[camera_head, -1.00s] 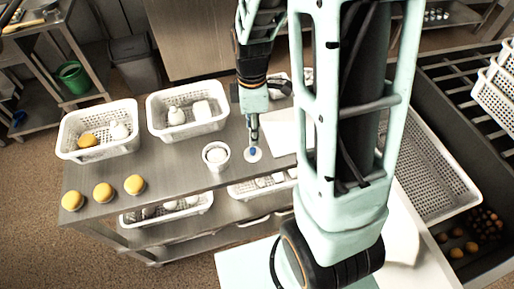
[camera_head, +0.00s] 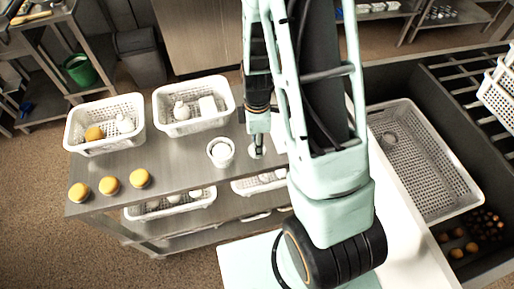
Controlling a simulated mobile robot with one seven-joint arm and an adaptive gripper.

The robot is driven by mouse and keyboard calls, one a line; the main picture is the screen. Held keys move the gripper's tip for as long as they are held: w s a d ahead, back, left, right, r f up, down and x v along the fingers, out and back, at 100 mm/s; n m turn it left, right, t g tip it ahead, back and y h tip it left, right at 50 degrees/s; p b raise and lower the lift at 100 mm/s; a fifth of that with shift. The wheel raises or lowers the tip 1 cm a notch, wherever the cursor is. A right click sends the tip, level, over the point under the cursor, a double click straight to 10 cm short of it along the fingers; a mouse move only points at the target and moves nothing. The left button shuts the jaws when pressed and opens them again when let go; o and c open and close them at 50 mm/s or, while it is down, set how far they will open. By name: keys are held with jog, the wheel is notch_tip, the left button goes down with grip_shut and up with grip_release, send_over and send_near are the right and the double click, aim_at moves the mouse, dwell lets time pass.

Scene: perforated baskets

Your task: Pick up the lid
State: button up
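The lid (camera_head: 255,154) is a small pale disc on the steel table, just right of a white cup-like container (camera_head: 221,152). My gripper (camera_head: 258,146) points down directly over the lid, with its tips at or very near the lid's middle. The fingers hide the lid's knob, and I cannot tell whether they are closed on it. The lid appears to rest on the table.
Two white perforated baskets (camera_head: 104,146) (camera_head: 195,127) with items stand at the table's back. Several yellow round items (camera_head: 110,186) lie at the left front. More baskets sit on the shelf below. A large perforated basket (camera_head: 425,165) is at the right.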

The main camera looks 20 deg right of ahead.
grip_shut()
jog(key=shift+r, duration=0.15)
dwell(0.4)
